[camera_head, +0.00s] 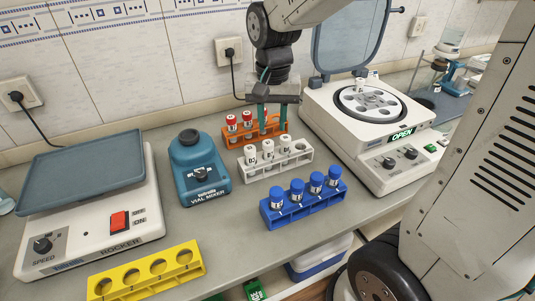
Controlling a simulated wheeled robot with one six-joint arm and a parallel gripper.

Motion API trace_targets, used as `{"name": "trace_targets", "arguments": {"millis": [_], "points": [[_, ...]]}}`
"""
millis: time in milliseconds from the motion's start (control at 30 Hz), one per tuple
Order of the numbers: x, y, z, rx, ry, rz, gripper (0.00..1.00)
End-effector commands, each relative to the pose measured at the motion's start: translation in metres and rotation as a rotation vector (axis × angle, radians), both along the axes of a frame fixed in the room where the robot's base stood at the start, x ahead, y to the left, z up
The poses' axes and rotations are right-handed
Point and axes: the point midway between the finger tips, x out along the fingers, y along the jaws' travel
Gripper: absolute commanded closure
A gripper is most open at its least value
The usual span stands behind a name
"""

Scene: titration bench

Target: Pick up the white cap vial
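Several white cap vials stand upright in a pale rack (290,165) at the middle of the bench: a left one (250,155), a middle one (268,149) and a right one (282,143). The rack's rightmost hole looks empty. My gripper (264,122) points down from above, over the right part of the orange rack behind the pale rack. White-topped items (372,78) also show at the centrifuge's back edge, too small to identify surely.
The orange rack (238,140) holds red cap vials (231,121). A blue rack (325,203) holds blue cap vials in front. A yellow rack (190,265) looks empty. A vial mixer (203,185) and rocker (100,240) stand left; an open-lidded centrifuge (350,137) stands right.

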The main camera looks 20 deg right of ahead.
Motion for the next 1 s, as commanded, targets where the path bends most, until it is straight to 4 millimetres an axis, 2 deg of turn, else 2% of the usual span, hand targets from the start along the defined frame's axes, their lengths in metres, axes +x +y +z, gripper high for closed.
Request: {"name": "trace_targets", "arguments": {"millis": [133, 700, 1000], "points": [[0.011, 0.003, -0.013, 0.000, 0.008, -0.026, 0.68], [0.017, 0.003, -0.083, -0.001, 0.009, -0.027, 0.68], [0.017, 0.003, -0.087, 0.000, 0.006, -0.026, 0.68]]}}
